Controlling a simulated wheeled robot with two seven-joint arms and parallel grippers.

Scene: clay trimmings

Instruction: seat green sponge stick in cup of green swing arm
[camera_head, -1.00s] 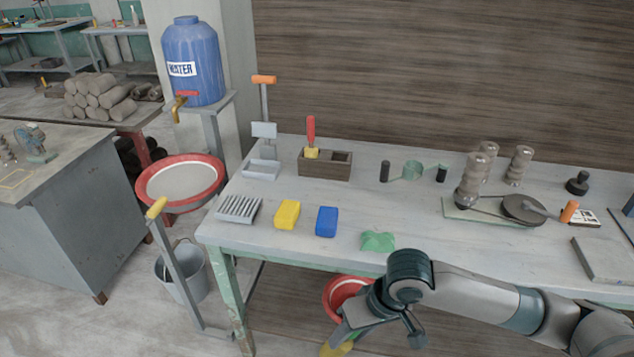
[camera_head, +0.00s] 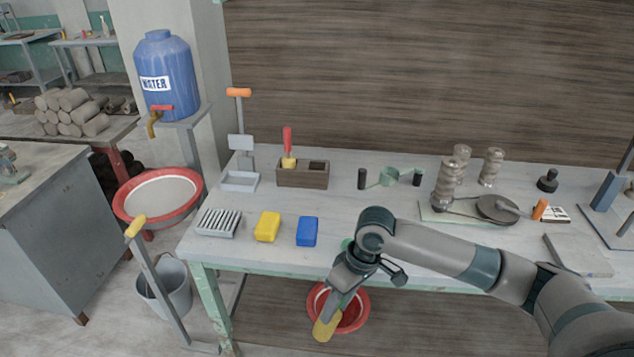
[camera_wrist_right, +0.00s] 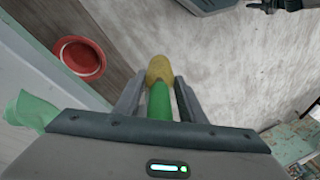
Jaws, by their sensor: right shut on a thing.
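The green sponge stick has a green handle (camera_wrist_right: 159,103) and a yellow sponge head (camera_head: 325,328). My right gripper (camera_head: 343,300) is shut on the handle in front of the table's front edge. The sponge head points down and away from the jaws; it also shows in the right wrist view (camera_wrist_right: 159,70). The green swing arm (camera_head: 392,177) with its round cup stands at the back middle of the table, between two dark upright pieces. The cup is empty as far as I can see, and the stick is well apart from it. My left gripper is out of view.
A yellow block (camera_head: 267,226), a blue block (camera_head: 307,231) and a ribbed rack (camera_head: 218,222) lie along the front left. A wooden holder (camera_head: 302,178) stands behind. A potter's wheel-like disc (camera_head: 497,208) is to the right. A red basin (camera_head: 349,309) is below the table.

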